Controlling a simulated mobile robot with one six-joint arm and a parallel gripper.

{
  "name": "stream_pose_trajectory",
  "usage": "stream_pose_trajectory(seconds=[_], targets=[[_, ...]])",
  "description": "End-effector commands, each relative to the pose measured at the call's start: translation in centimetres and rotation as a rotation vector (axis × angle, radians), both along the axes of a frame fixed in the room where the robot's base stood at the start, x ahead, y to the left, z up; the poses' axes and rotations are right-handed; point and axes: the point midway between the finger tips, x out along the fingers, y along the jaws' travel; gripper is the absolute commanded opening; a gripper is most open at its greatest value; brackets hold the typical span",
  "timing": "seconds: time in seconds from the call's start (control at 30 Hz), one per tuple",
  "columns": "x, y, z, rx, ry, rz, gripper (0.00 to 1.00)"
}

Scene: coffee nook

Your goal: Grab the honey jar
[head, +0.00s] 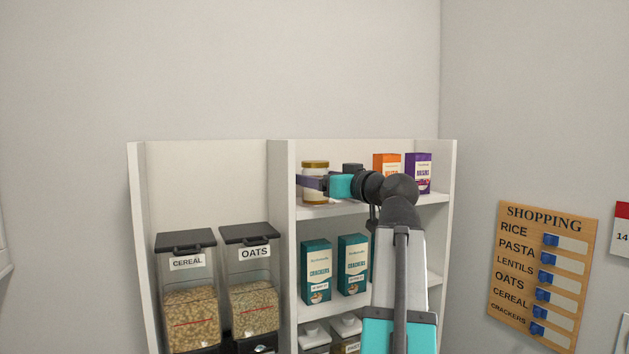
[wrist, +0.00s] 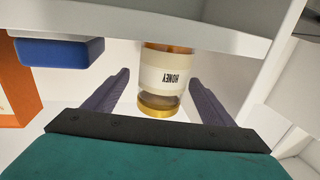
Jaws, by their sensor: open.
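The honey jar (head: 315,196) has a gold lid and a cream label. It stands upright on the upper shelf of the right-hand column, near the divider. My gripper (head: 311,183) is open at the jar's height. In the wrist view the fingers of my gripper (wrist: 159,78) lie on either side of the jar, with a visible gap on both sides. The fingers partly cover the jar in the head view.
An orange box (head: 386,164) and a purple box (head: 418,172) stand right of the jar on the same shelf. A blue item (wrist: 60,52) sits close beside one finger. The white divider (head: 283,220) is just left of the jar. Teal cracker boxes (head: 316,270) stand below.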

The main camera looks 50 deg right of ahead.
Motion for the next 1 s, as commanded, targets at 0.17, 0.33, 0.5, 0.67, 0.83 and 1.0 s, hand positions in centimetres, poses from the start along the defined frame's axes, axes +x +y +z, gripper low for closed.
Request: stream_pose_trajectory(seconds=[0.17, 0.33, 0.5, 0.67, 0.83, 1.0], targets=[[0.2, 0.0, 0.0, 0.000, 0.000, 0.000, 0.77], [0.2, 0.0, 0.0, 0.000, 0.000, 0.000, 0.77], [0.7, 0.0, 0.1, 0.000, 0.000, 0.002, 0.77], [2.1, -0.1, 0.3, 0.001, 0.000, 0.003, 0.77], [3.8, -0.4, 0.3, 0.001, 0.001, 0.003, 0.77], [5.2, -0.7, 0.1, 0.000, 0.000, 0.002, 0.77]])
